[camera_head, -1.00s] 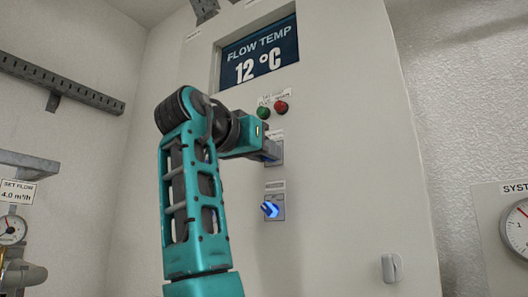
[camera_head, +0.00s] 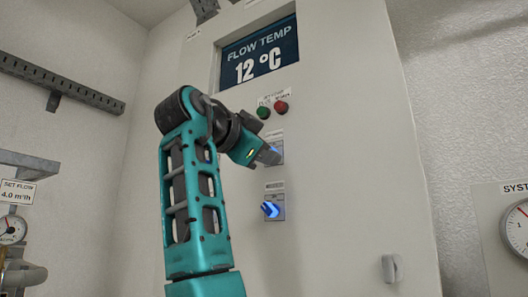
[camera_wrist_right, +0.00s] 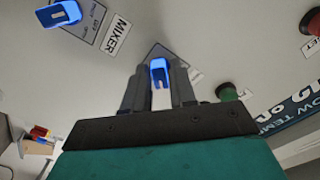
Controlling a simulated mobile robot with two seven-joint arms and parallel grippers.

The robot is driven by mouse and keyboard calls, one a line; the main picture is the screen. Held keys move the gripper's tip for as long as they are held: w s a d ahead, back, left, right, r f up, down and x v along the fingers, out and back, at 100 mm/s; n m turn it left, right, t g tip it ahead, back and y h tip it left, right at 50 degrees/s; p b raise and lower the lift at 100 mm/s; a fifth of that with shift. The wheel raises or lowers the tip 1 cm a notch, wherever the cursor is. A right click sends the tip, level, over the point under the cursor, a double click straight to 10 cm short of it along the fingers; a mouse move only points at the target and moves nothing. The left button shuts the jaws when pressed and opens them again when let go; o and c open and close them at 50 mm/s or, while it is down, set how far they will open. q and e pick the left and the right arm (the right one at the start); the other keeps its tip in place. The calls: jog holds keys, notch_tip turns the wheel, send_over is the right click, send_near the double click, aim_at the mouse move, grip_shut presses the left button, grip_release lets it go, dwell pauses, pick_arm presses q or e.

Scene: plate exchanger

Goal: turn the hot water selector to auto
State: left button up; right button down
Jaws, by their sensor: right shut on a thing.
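The upper selector has a blue knob (camera_wrist_right: 158,66) on a grey plate, which shows in the head view (camera_head: 277,146) below the lamps. My right gripper (camera_head: 270,156) is at this selector, and in the wrist view its two fingers (camera_wrist_right: 159,80) are shut around the knob, one on each side. The plate looks tilted in the wrist view relative to the fingers. The label beside this selector is too small or hidden to read. The knob is mostly hidden behind the gripper in the head view. My left gripper is not in view.
A second blue selector (camera_head: 271,209) sits just below; its label reads MIXER (camera_wrist_right: 117,35) in the wrist view. A green lamp (camera_head: 263,113) and red lamp (camera_head: 281,107) sit close above. The display (camera_head: 260,55) reads 12 °C. A cabinet handle (camera_head: 390,268) is lower right.

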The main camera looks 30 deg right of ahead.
jog(key=shift+m, duration=0.3)
jog(key=c, duration=1.1)
grip_release()
jog(key=v, duration=1.3)
jog(key=shift+b, duration=0.35)
jog(key=shift+f, duration=0.1)
